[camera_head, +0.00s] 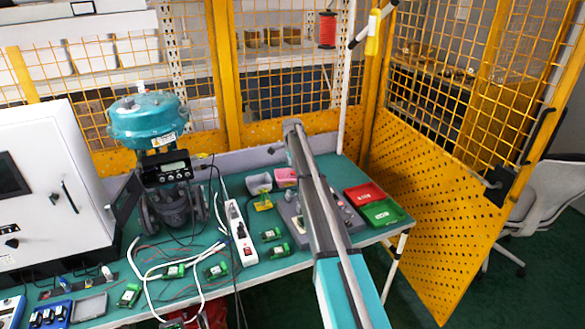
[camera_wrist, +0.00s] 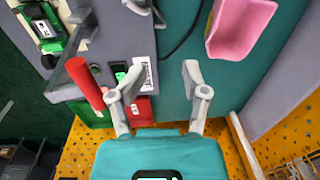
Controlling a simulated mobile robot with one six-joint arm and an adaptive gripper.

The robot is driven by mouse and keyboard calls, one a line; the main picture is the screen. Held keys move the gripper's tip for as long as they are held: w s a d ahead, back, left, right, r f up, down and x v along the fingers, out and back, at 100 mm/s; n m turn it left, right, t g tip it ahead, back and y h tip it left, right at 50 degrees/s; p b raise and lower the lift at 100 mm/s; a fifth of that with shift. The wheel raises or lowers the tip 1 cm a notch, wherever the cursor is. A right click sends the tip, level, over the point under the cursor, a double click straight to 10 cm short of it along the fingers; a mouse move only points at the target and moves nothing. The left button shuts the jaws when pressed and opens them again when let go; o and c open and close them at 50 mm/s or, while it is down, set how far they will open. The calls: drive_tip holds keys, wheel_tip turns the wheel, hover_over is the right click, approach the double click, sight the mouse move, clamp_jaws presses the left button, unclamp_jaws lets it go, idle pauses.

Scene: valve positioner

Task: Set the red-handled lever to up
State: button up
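I cannot tell whether finger and handle touch. My gripper is open, with nothing seen between its fingers. The lever's pivot is not clear, so its setting cannot be told. In the head view my arm crosses the grey control box (camera_head: 345,213); the red handle and my gripper are not distinguishable there.
A pink bin (camera_wrist: 238,27) is at the wrist view's upper right. In the head view, red (camera_head: 365,194) and green (camera_head: 384,212) boxes lie right of my arm. A white power strip (camera_head: 240,233) and several small green parts lie left. Yellow mesh fencing (camera_head: 430,210) borders the bench.

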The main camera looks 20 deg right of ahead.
drive_tip(key=w+a, duration=0.1)
drive_tip(key=w, duration=0.9)
drive_tip(key=shift+r, duration=0.15)
idle(1.0)
drive_tip(key=shift+a+r, duration=0.1)
idle(0.4)
